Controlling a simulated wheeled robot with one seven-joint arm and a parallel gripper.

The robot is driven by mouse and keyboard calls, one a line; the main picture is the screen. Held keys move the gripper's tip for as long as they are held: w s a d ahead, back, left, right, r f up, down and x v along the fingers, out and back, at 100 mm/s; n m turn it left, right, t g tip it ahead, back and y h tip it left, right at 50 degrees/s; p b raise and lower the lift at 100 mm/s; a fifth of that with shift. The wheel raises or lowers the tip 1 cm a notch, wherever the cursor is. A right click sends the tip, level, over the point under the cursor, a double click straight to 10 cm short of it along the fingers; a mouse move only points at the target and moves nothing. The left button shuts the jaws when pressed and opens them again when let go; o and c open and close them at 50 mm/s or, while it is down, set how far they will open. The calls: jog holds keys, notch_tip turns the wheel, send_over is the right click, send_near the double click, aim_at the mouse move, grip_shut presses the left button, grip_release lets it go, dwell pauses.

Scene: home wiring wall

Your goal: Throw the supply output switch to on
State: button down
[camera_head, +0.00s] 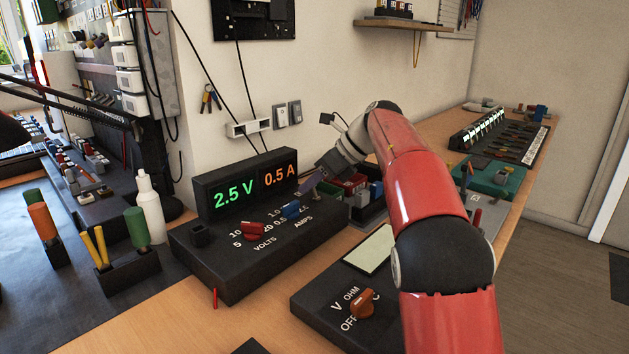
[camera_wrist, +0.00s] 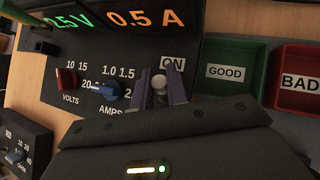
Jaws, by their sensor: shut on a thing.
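The black power supply (camera_head: 201,262) stands on the bench, its display reading 2.5 V and 0.5 A. Its panel has a red volts knob (camera_wrist: 66,79) and a blue amps knob (camera_wrist: 105,89). The output switch (camera_wrist: 159,83) is a pale metal lever below the ON label (camera_wrist: 173,64) at the panel's right end. My gripper (camera_wrist: 161,78) is shut on this lever, with one purple-grey finger on each side. In the head view my gripper (camera_head: 312,188) reaches the right end of the panel and hides the switch. The lever's exact tilt is hard to tell.
Green GOOD (camera_wrist: 229,52) and red BAD (camera_wrist: 299,57) bins sit right of the switch. A meter with an orange knob (camera_head: 362,304) stands in front, under my arm. A white bottle (camera_head: 151,208) and a screwdriver rack (camera_head: 128,272) stand at left.

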jog(key=shift+w+a+f+g+h, duration=0.1)
jog(key=shift+a+g+h, duration=0.05)
jog(key=shift+g+h, duration=0.15)
dwell(0.4)
jog(key=c, duration=1.4)
grip_release()
